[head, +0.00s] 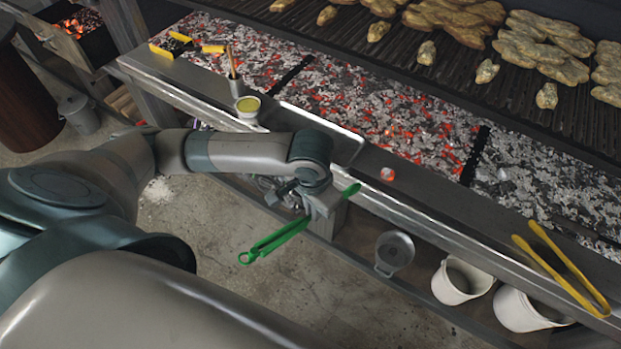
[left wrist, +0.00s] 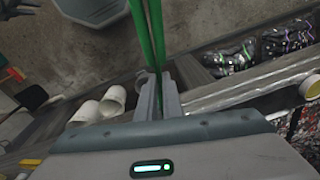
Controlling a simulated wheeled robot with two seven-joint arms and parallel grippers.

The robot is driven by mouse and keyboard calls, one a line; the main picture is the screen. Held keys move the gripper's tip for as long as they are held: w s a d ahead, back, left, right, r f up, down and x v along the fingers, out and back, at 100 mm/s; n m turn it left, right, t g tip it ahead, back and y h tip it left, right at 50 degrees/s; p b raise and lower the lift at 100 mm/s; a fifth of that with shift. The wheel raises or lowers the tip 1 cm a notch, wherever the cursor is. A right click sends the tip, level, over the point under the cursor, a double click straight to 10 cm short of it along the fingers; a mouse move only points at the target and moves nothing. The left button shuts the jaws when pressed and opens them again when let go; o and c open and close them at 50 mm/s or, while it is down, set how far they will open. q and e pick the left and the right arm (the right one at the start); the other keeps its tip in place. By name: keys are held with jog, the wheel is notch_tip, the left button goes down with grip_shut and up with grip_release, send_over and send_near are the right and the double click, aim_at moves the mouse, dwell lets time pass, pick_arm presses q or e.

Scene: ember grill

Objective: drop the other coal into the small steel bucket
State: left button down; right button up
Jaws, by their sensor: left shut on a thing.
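My left gripper (head: 320,203) is shut on green tongs (head: 275,240) in front of the grill ledge. The tongs slant, long arms toward the lower left; they also show in the left wrist view (left wrist: 148,30), rising between the fingers. A glowing red coal (head: 387,174) lies alone on the steel ledge, apart from the tongs. A small grey steel bucket (head: 396,249) stands below the ledge, right of my gripper. Another grey bucket (head: 80,117) stands at the far left; I cannot tell which is meant.
Two white buckets (head: 462,280) (head: 515,312) stand below the ledge at the right. Yellow tongs (head: 567,270) lie across the ledge. Hot coals (head: 400,115) lie behind the ledge.

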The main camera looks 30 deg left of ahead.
pick_arm(q)
jog(key=w, duration=0.1)
jog(key=w+d+f, duration=0.1)
jog(key=w+f, duration=0.1)
jog(key=w, duration=0.1)
jog(key=shift+d+f, duration=0.15)
jog(key=shift+d, duration=0.2)
jog(key=c, duration=2.3)
grip_release()
jog(key=shift+w+d+f, duration=0.1)
jog(key=shift+w+f, duration=0.05)
jog(key=shift+w, duration=0.15)
jog(key=o, duration=0.7)
jog(key=shift+s, duration=0.1)
jog(key=shift+m+h, duration=0.4)
jog(key=shift+m, duration=0.2)
jog(key=w+a, duration=0.1)
jog(key=w, duration=0.1)
jog(key=w+a+f, duration=0.1)
jog(key=w+a, duration=0.1)
jog(key=shift+w+a+f+b, duration=0.1)
jog(key=shift+w+a+b, duration=0.05)
jog(key=shift+a+b, duration=0.2)
jog(key=shift+d, duration=0.2)
